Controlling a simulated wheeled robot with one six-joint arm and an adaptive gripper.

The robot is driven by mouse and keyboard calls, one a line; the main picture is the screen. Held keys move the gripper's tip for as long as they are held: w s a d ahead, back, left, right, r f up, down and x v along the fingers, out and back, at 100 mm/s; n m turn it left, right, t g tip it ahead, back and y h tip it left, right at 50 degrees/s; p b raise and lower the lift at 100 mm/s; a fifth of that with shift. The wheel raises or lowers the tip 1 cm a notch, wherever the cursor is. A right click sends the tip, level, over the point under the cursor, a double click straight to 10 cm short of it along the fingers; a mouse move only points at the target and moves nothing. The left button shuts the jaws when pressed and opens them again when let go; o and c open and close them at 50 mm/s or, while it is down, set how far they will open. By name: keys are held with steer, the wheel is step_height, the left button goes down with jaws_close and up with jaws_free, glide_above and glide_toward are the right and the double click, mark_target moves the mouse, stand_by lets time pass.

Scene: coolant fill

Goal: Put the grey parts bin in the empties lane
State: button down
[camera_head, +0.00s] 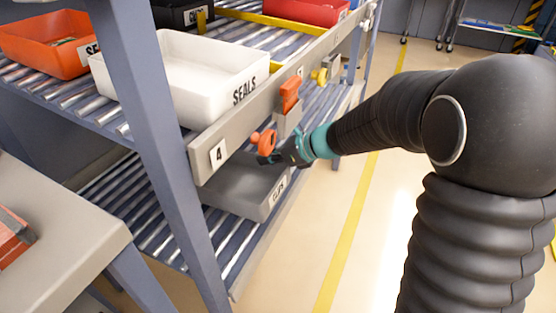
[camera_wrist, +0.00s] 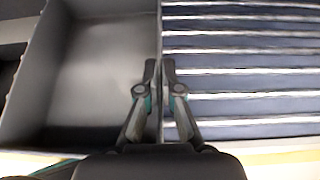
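The grey parts bin (camera_head: 240,182) sits on the lower roller lane of the rack, below the rail marked 4. Its front wall carries a label that is partly hard to read. In the wrist view the bin (camera_wrist: 95,70) fills the left side and its visible inside is bare. My gripper (camera_head: 284,155) reaches in under the upper rail at the bin's right end. In the wrist view my gripper (camera_wrist: 160,72) has one finger on each side of the bin's right wall, close together on it. The head view does not show the fingertips clearly.
A white bin marked SEALS (camera_head: 210,75) and an orange bin (camera_head: 48,42) stand on the upper lane. The rail (camera_head: 250,108) with orange and yellow fittings runs just above my gripper. A blue-grey post (camera_head: 165,150) stands left. Bare rollers (camera_wrist: 240,75) lie right of the bin.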

steer(key=x, duration=0.2)
steer(key=shift+a+b, duration=0.3)
steer(key=shift+b, duration=0.1)
steer(key=shift+d+f+b, duration=0.15)
steer(key=shift+f+b, duration=0.65)
steer(key=shift+f, duration=0.2)
steer(key=c, duration=1.2)
jaws_free()
steer(key=shift+c, duration=0.2)
steer(key=shift+r, duration=0.15)
